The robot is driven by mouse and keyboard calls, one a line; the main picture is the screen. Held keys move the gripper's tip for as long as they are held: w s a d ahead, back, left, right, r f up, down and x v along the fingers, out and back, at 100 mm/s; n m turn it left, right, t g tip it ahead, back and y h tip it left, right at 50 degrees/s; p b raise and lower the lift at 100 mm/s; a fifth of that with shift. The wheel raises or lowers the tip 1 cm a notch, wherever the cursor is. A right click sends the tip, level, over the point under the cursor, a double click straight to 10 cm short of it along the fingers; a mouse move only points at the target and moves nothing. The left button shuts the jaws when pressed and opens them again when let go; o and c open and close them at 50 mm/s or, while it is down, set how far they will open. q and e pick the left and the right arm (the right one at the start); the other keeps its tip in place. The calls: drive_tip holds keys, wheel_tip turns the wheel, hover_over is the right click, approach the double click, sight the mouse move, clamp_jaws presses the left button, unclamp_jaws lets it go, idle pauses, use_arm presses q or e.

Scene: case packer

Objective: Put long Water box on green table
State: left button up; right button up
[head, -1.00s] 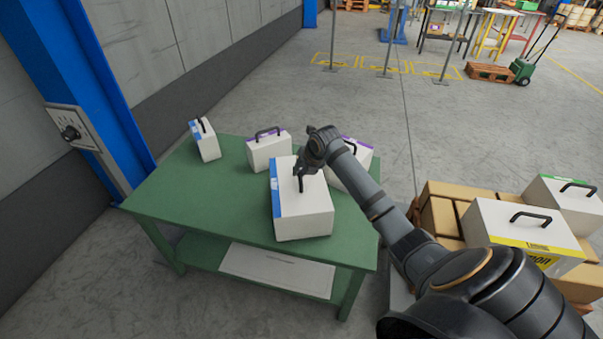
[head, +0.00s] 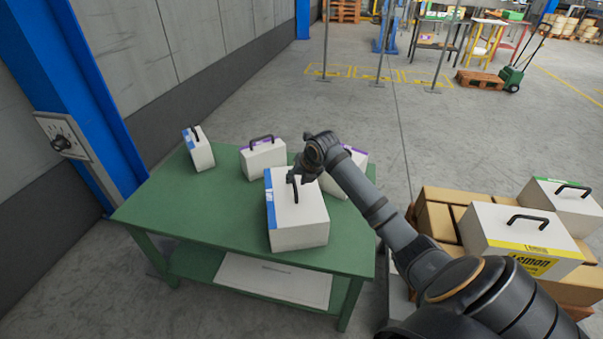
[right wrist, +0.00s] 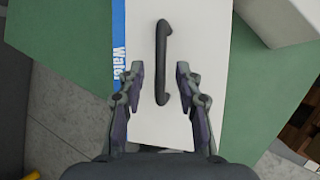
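The long Water box (head: 297,228) is white with a blue end strip and a black handle. It rests upright on the green table (head: 200,220), near the table's right side. In the right wrist view the box (right wrist: 205,130) shows "Water" lettering on its blue strip and its handle (right wrist: 161,60) lies in front of the fingers. My right gripper (head: 294,177) is at the box's top by the handle. In the right wrist view its fingers (right wrist: 160,78) are spread, with gaps on both sides of the handle. My left gripper is out of view.
Behind it on the table stand a small blue-marked box (head: 199,150), a purple-marked box (head: 263,160) and another purple-marked box (head: 355,158), partly hidden by my right arm. A yellow Lemon box (head: 530,240) and a green-marked box (head: 570,205) stand on cartons at right.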

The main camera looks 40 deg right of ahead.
drive_tip(key=v, duration=0.9)
drive_tip(key=shift+s+r, duration=0.2)
drive_tip(key=shift+r, duration=0.15)
